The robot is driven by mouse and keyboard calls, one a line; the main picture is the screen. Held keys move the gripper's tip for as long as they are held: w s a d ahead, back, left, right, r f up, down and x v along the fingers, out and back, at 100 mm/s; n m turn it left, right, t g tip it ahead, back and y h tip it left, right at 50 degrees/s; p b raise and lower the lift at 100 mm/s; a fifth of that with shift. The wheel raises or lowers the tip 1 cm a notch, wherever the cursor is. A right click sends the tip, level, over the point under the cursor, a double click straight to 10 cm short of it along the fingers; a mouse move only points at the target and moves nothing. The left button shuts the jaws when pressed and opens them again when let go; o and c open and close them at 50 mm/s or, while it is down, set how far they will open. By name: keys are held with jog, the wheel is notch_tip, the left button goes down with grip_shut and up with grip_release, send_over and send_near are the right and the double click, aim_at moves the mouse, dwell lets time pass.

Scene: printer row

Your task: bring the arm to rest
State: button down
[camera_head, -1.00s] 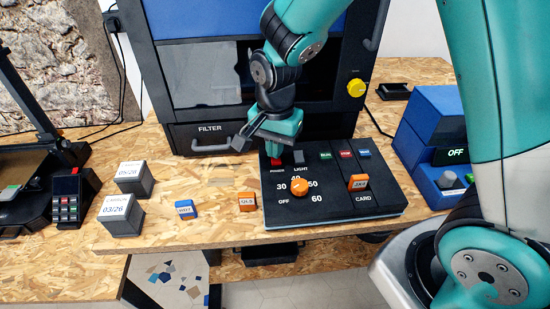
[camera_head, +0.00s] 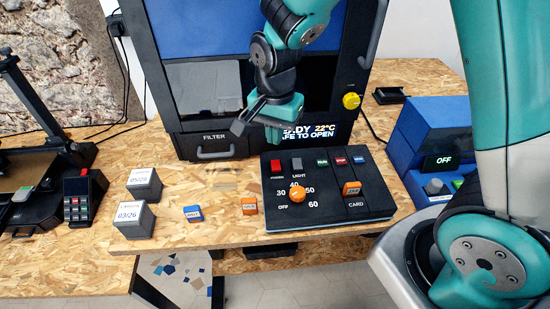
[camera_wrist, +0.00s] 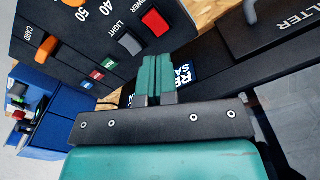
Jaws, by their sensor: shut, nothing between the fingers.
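My gripper (camera_head: 273,134) is shut and empty. In the head view it hangs above the back edge of the black control panel (camera_head: 376,203), in front of the printer's lower face, apart from both as far as I can tell. In the wrist view the two shut teal fingers (camera_wrist: 154,75) point toward the panel (camera_wrist: 90,22) and the small lit display (camera_wrist: 182,68).
The large printer (camera_head: 190,120) stands behind, with a FILTER drawer (camera_head: 212,146) and a display partly hidden by my gripper. A blue box (camera_head: 432,125) reading OFF stands right.

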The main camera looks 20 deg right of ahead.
jog(key=shift+r, duration=0.15)
dwell(0.3)
jog(key=s+a+r+n+y+b, duration=0.2)
jog(key=s+n+b, duration=0.2)
jog(key=s+n, duration=0.4)
jog(key=s+a+r+n+y+b, duration=0.2)
jog(key=s+r+n+b, duration=0.1)
jog(key=s+n, duration=0.5)
jog(key=s+b, duration=0.1)
jog(key=s, duration=0.1)
jog(key=shift+s+a+r+n, duration=0.2)
jog(key=shift+s+r+n, duration=0.1)
jog(key=shift+n, duration=0.1)
